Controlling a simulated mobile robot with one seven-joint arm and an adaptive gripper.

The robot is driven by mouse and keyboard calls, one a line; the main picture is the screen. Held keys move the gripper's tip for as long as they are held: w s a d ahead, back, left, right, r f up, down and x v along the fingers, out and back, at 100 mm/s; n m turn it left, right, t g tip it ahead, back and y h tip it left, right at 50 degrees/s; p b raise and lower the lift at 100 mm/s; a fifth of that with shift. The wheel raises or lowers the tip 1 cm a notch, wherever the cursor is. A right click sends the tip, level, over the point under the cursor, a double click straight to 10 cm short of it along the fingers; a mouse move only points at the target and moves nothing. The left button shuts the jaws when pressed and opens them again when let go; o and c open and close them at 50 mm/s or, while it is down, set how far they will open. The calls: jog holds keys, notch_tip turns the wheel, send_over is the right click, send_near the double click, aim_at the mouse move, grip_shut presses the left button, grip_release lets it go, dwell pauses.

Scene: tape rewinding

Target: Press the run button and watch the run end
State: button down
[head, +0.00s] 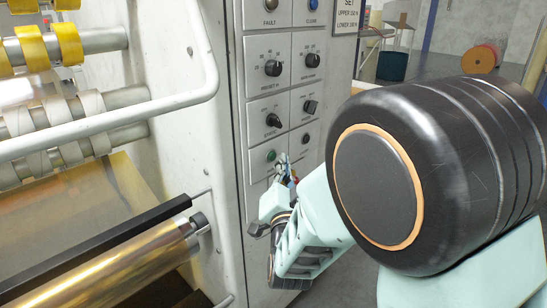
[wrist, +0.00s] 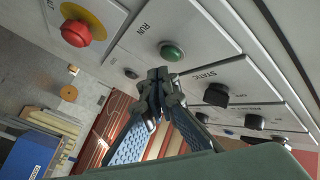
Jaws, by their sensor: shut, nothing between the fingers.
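The green run button (head: 271,155) sits low on the grey control panel. In the wrist view the run button (wrist: 172,51) is a green dome beside the word RUN. My gripper (head: 284,168) is just below and right of the button in the head view. In the wrist view my gripper (wrist: 159,78) has its fingertips together, with nothing held. The fingertips appear close to the button but apart from it; the exact gap is hard to judge. Part of the panel below the button is hidden behind my gripper.
A red mushroom button (wrist: 77,32) is near the run button. The static knob (head: 273,120) and other black knobs are above it. A white tubular rail (head: 120,118) and rollers with yellow tape (head: 67,45) stand at left. A sign (head: 346,17) is at upper right.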

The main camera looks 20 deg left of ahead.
dwell(0.4)
jog(key=shift+w+a+b, duration=0.15)
jog(key=shift+a+b, duration=0.25)
jog(key=shift+b, duration=0.05)
jog(key=shift+w+a+b, duration=0.15)
jog(key=shift+a+b, duration=0.15)
jog(key=shift+a, duration=0.05)
dwell(0.5)
dwell(0.3)
jog(key=shift+s+d+b, duration=0.3)
jog(key=shift+d+b, duration=0.15)
jog(key=shift+d, duration=0.3)
jog(key=d, duration=0.1)
jog(key=s+d+b, duration=0.1)
jog(key=d, duration=0.1)
jog(key=s+d, duration=0.1)
jog(key=shift+d+b, duration=0.3)
jog(key=shift+b, duration=0.1)
jog(key=shift+w, duration=0.1)
